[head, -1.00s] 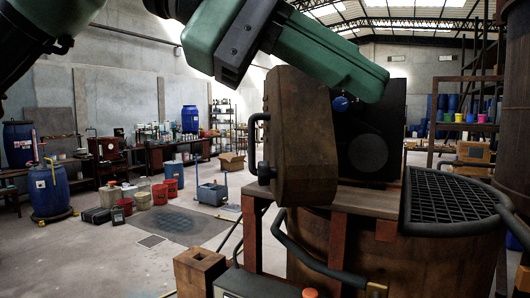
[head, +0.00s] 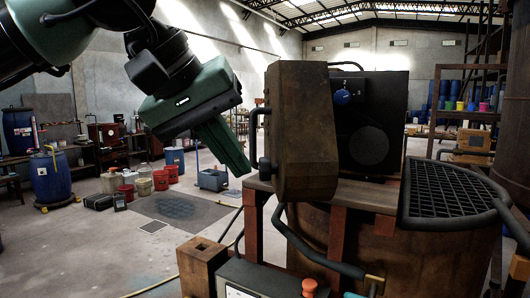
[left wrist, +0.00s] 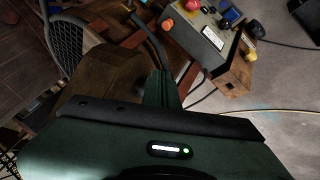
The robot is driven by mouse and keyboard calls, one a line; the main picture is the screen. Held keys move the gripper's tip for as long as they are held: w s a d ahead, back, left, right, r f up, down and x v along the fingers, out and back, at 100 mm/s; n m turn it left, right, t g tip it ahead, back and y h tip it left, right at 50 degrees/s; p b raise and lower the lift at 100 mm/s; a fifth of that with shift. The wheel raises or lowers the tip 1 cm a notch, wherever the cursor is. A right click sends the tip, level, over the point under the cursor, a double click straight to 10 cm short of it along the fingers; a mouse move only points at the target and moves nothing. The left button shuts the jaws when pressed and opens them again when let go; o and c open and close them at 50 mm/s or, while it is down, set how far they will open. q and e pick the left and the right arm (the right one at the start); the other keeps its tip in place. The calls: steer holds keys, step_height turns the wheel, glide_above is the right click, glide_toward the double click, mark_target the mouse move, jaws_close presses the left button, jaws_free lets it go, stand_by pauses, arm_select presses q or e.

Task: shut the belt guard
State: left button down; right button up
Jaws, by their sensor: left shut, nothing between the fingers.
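The belt guard (head: 302,135) is a rusty brown box-shaped cover. It stands open in front of the black housing (head: 375,115), with a gap between them. A black bar handle (head: 254,135) is on its left side. My left gripper (head: 238,165) has green fingers, shut and empty, pointing down and right just left of the handle; I cannot tell whether they touch. In the left wrist view the shut fingers (left wrist: 160,88) show beside the brown guard (left wrist: 98,82). My right gripper is not in view.
A blue knob (head: 342,97) is on the housing. A black mesh grate (head: 450,195) covers the vat (head: 430,262) at right. A control box (head: 260,280) with a red button is below the guard. Open floor (head: 110,245) lies to the left.

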mark_target(281, 185)
arm_select(q)
steer(key=d, duration=0.1)
steer(key=d+p, duration=0.1)
steer(key=d, duration=0.1)
steer(key=d+p, duration=0.1)
steer(key=shift+w+d+f, duration=0.1)
steer(key=shift+w+d, duration=0.1)
steer(key=shift+w, duration=0.2)
steer(key=shift+a, duration=0.1)
